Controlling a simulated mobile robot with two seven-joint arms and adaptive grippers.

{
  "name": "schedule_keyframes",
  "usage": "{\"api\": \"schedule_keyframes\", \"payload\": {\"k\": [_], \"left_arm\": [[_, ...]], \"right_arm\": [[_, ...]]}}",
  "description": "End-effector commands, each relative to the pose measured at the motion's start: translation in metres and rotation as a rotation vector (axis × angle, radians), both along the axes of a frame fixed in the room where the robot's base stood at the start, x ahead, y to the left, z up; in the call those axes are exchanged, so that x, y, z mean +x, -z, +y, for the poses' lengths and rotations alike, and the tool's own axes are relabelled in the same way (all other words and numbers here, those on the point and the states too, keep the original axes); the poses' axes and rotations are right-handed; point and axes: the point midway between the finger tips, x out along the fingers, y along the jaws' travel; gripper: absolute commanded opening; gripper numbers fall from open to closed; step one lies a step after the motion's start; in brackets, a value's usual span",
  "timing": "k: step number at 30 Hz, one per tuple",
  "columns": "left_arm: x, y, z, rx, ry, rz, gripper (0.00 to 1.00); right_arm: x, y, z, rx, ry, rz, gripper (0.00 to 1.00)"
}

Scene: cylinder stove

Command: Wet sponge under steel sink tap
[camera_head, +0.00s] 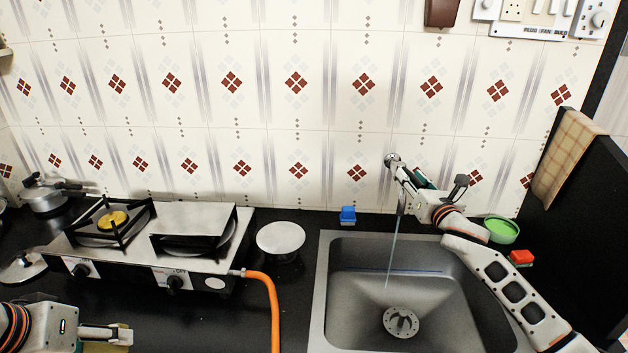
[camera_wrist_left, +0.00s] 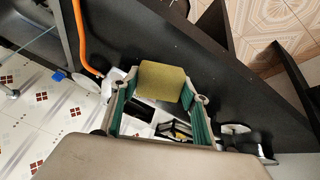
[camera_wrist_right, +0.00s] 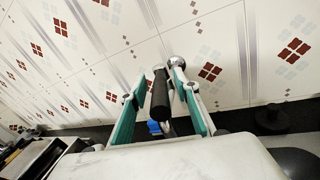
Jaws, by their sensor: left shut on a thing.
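My left gripper (camera_head: 122,336) is at the bottom left of the head view, in front of the stove. It is shut on a yellow-green sponge (camera_wrist_left: 162,80), which sits between its fingertips in the left wrist view. The steel tap (camera_head: 393,161) comes out of the tiled wall, and a thin stream of water (camera_head: 392,255) runs from it into the steel sink (camera_head: 345,270). My right gripper (camera_head: 415,183) is at the tap. In the right wrist view its fingers stand apart on both sides of a dark tap part (camera_wrist_right: 160,95), with gaps visible. The gripper partly hides the tap.
A two-burner stove (camera_head: 150,250) stands left, with an orange hose (camera_head: 273,300) running forward. A black panel (camera_head: 590,200) bounds the right.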

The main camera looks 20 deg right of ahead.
Motion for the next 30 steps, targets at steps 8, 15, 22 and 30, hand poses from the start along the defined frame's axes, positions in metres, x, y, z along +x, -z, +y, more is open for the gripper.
{"api": "schedule_keyframes", "payload": {"k": [8, 15, 22, 30], "left_arm": [[0.000, 0.000, 0.000, 0.000, 0.000, 0.000, 0.28], [0.000, 0.000, 0.000, 0.000, 0.000, 0.000, 0.28], [0.000, 0.000, 0.000, 0.000, 0.000, 0.000, 0.28], [0.000, 0.000, 0.000, 0.000, 0.000, 0.000, 0.28]], "right_arm": [[-0.053, 0.001, 0.007, -0.001, -0.001, 0.002, 0.31], [-0.077, 0.000, 0.010, 0.001, -0.001, 0.000, 0.31], [-0.082, -0.001, 0.011, 0.001, 0.000, -0.002, 0.31], [-0.081, -0.001, 0.011, 0.002, -0.001, -0.002, 0.31]]}}
